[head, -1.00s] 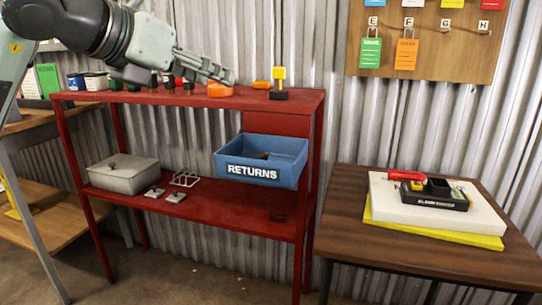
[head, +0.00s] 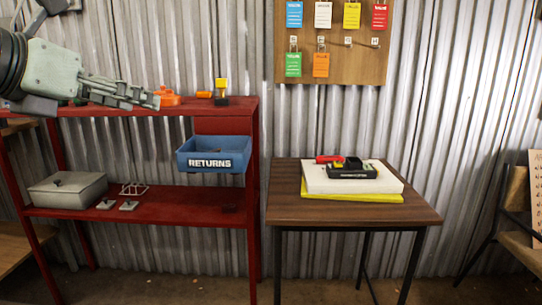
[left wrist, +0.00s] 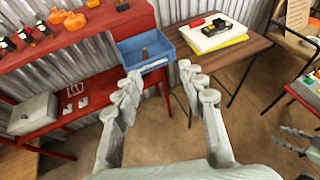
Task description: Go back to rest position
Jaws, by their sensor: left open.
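My left gripper (head: 150,98) reaches in from the upper left in the head view, in front of the red shelf's (head: 150,222) top. In the left wrist view its two fingers (left wrist: 163,88) are spread apart with nothing between them. Past the fingers in that view is the blue RETURNS bin (left wrist: 145,50), with a small brown item inside. Part of my right gripper (left wrist: 300,143) shows at the right edge of the left wrist view; its jaw state is unclear. It is out of the head view.
The blue RETURNS bin (head: 213,154) is at the shelf's right end, with a grey box (head: 67,190) to its left. A wooden table (head: 355,212) holds a white slab (head: 352,180) and a small black tray (head: 352,171). A chair (head: 515,225) stands at right. Floor between is clear.

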